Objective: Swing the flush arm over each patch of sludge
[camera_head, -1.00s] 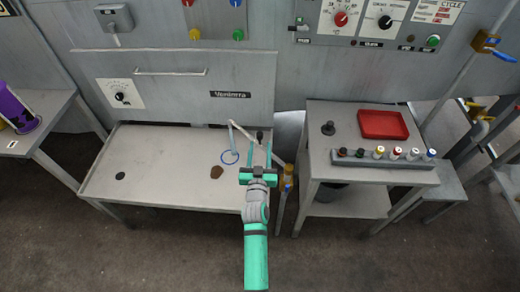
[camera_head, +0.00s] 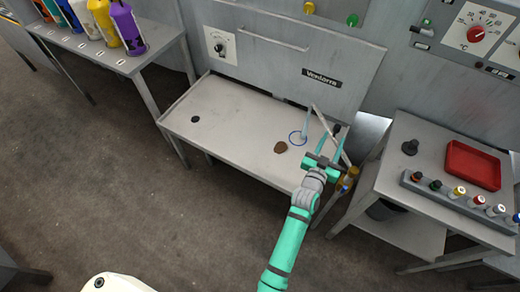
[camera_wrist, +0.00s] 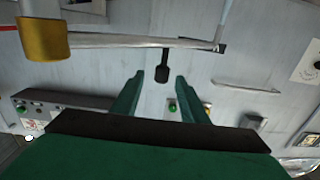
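The flush arm (camera_head: 326,121) is a thin grey jointed pipe over the right end of the grey table (camera_head: 235,130). Its black handle (camera_head: 337,129) hangs near my gripper (camera_head: 333,141). A pale blue streak and a blue ring (camera_head: 298,138) lie below the arm's free end. One brown sludge patch (camera_head: 281,147) is on the table just left of the ring. My gripper is open. In the wrist view the black handle (camera_wrist: 162,70) shows between and beyond the spread fingers (camera_wrist: 158,88), with gaps on both sides.
A dark round hole (camera_head: 195,119) is at the table's left. A brass valve (camera_head: 348,179) is at its right end. Coloured containers stand on the left bench (camera_head: 110,70).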

